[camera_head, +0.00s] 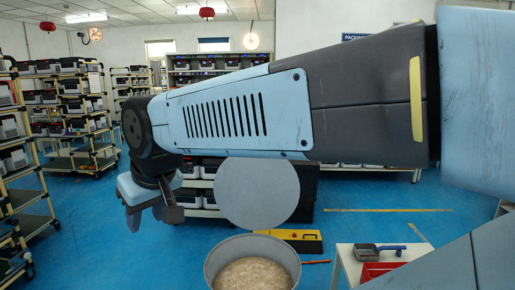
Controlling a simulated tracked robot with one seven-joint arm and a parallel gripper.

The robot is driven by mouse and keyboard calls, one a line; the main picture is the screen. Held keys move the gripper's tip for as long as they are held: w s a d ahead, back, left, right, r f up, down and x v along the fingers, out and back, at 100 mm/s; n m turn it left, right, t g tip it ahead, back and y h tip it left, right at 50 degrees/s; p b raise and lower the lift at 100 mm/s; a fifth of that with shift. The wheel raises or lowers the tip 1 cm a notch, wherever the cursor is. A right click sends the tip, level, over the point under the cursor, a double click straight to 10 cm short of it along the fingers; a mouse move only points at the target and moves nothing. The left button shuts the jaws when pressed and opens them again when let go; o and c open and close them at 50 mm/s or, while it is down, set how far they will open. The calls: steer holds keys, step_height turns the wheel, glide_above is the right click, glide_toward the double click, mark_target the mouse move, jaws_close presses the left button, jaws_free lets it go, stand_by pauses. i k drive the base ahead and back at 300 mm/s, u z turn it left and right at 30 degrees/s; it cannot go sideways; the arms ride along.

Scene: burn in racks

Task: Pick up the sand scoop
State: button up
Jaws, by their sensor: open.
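The sand scoop (365,252), with a dark grey pan and a blue handle pointing right, lies on a white table (345,262) at the lower right. My gripper (153,216) hangs from my arm at the left, pointing down. It is open, with nothing visible between its fingers. It is far to the left of the scoop and apart from it.
A red tray (376,271) is on the table just in front of the scoop. A round grey bin (212,266) of sand stands left of the table, with a grey disc (257,192) above it. Shelving racks (75,100) line the left.

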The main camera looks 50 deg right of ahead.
mark_target(363, 252)
steer(key=u, duration=1.05)
steer(key=i, duration=0.1)
steer(key=z, duration=2.5)
steer(key=k, duration=0.85)
steer(key=z, duration=0.2)
steer(key=i, duration=0.85)
steer(key=u, duration=0.1)
